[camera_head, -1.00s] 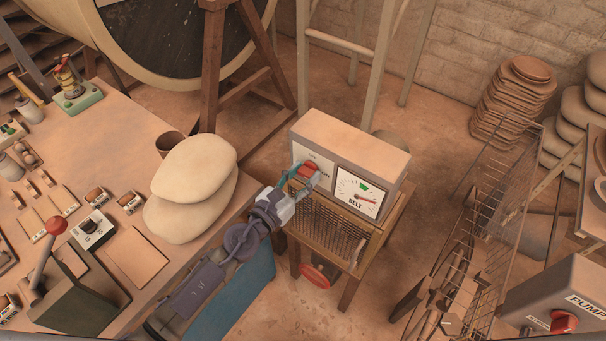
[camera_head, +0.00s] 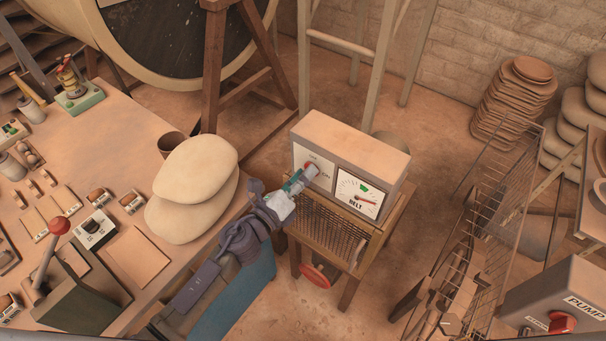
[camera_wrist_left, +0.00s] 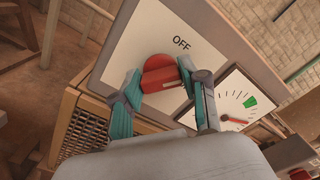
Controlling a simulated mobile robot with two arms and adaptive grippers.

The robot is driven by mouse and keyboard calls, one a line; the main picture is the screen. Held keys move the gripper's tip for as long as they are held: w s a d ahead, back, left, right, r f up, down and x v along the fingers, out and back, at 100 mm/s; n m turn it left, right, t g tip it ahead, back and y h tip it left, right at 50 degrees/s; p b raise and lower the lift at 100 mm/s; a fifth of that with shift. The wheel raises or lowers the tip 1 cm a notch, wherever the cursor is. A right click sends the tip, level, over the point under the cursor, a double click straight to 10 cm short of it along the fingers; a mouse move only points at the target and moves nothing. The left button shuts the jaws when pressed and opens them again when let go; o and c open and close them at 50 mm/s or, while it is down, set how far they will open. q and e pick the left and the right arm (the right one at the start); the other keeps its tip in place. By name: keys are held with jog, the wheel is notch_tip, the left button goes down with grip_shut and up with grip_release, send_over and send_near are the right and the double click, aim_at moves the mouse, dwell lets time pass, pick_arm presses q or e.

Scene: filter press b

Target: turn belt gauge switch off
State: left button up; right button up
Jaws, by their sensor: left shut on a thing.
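The belt gauge box (camera_head: 352,141) stands on a small wooden stand, with a white switch plate on its left and the BELT dial (camera_head: 358,196) on its right. The red switch knob (camera_head: 311,165) is mostly hidden by my gripper in the head view. In the left wrist view the knob (camera_wrist_left: 160,74) shows plainly, with the word OFF (camera_wrist_left: 181,43) above it. My left gripper (camera_head: 303,178) is shut on the knob, one teal finger on each side of it (camera_wrist_left: 162,82). The dial has a green zone and a red needle outside it. My right gripper is not in view.
A worktable (camera_head: 137,257) with two pale rounded slabs (camera_head: 193,190) lies left of the stand, close to my left arm. A red handwheel (camera_head: 318,275) is below the box. A wire rack (camera_head: 492,210) and a PUMP box (camera_head: 560,290) are at right.

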pick_arm(q)
jog(key=shift+f+n+p, duration=0.1)
jog(key=shift+n+p, duration=0.45)
jog(key=shift+n, duration=3.15)
jog(key=o, duration=1.1)
jog(key=shift+o, duration=0.2)
jog(key=shift+a, duration=0.1)
jog(key=shift+s, duration=0.1)
jog(key=v, duration=1.1)
jog(key=shift+s+a, duration=0.25)
jog(key=shift+s, duration=0.05)
